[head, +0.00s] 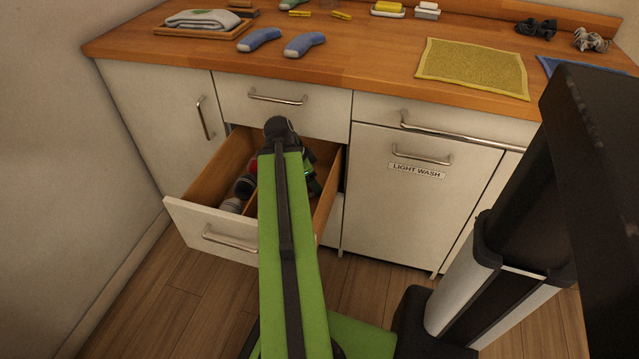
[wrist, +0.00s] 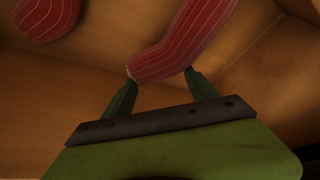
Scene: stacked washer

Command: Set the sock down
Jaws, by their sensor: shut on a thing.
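In the wrist view, my gripper (wrist: 160,77) is shut on a red sock (wrist: 183,40) with thin pale stripes, holding it near its lower end. A second red striped sock (wrist: 45,17) shows at the upper left, apart from it. Brown wooden surfaces lie around both. In the head view, the open drawer (head: 216,222) has wooden sides and a white front. My arm reaches over it and hides most of the gripper and part of the inside. Whether the held sock touches the drawer floor cannot be told.
Dark and grey socks (head: 231,205) lie in the drawer's left part. The wooden counter (head: 350,68) above holds two blue socks (head: 304,44), a tray with a folded grey cloth (head: 203,20) and a yellow mat (head: 472,68). A closed door labelled LIGHT WASH (head: 417,171) is to the right.

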